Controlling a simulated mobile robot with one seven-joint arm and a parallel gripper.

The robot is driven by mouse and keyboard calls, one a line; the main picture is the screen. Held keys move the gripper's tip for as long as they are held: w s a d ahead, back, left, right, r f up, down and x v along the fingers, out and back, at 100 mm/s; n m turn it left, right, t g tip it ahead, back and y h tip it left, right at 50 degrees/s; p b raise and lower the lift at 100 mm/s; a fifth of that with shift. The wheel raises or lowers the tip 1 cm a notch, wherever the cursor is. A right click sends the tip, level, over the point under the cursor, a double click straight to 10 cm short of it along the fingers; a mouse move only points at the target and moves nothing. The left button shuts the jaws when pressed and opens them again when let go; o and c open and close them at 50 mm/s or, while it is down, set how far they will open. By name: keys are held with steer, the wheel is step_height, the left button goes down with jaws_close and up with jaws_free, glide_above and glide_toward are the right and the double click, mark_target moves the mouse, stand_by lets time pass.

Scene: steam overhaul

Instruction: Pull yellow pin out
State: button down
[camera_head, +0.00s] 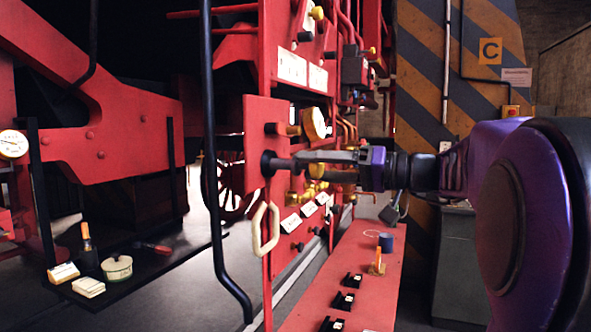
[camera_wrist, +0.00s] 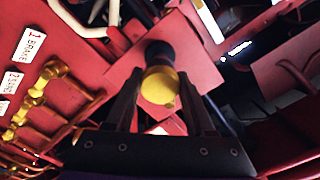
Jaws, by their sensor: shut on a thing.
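The yellow pin (camera_wrist: 160,86) shows its round yellow end between my gripper's fingers in the wrist view. Beyond it is a black round socket (camera_wrist: 158,50) on a red plate. In the head view the black socket (camera_head: 270,163) sits on the red panel (camera_head: 262,120), and my gripper (camera_head: 302,162) reaches it from the right, level, with its fingertips close to the socket. My gripper is shut on the yellow pin. The pin's shaft is mostly hidden by the fingers and socket, so how deep it sits cannot be told.
A cream loop handle (camera_head: 265,230) hangs below. A black vertical pipe (camera_head: 211,150) stands left of the panel. A red bench (camera_head: 350,262) with small black holders lies below. Brass pipework (camera_wrist: 36,92) is left in the wrist view.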

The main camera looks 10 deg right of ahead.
steer(key=c, duration=0.6)
jaws_free()
steer(key=shift+d, duration=0.15)
steer(key=shift+c, duration=0.2)
steer(key=shift+o, duration=1.1)
steer(key=shift+s+d, duration=0.1)
steer(key=shift+s, duration=0.05)
steer(key=shift+o, duration=0.8)
steer(key=v, duration=1.7)
